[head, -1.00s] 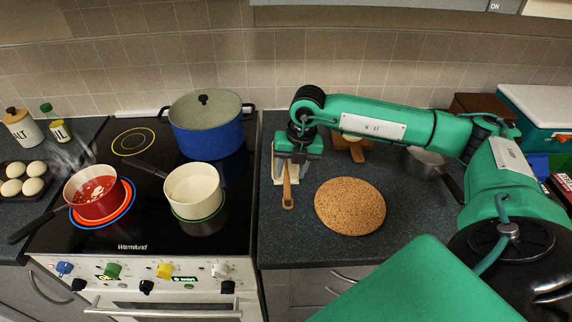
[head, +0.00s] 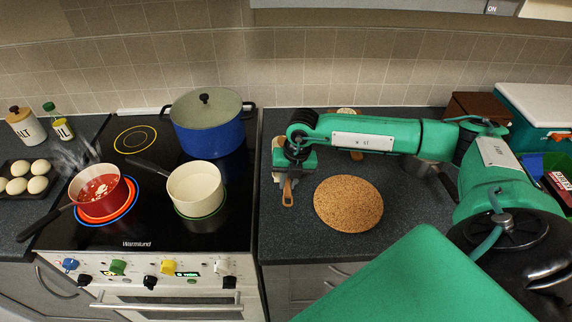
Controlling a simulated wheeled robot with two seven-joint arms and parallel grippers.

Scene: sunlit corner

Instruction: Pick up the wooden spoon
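The wooden spoon (head: 287,194) lies on the counter right of the stove, at the left of the cork mat. Only its handle end shows; the rest is hidden under my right gripper. A pale piece (head: 277,176), perhaps a spoon rest, shows beside the gripper. My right gripper (head: 291,178) points down right over the spoon. Its fingertips are mostly hidden by its own body, so I cannot tell whether they are open or closed around the spoon. My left gripper is out of view.
A round cork mat (head: 348,204) lies right of the spoon. On the stove are a blue pot (head: 208,135), a cream saucepan (head: 195,190) and a red saucepan (head: 97,192) on a glowing ring. A metal pan (head: 425,168) is partly behind my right arm.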

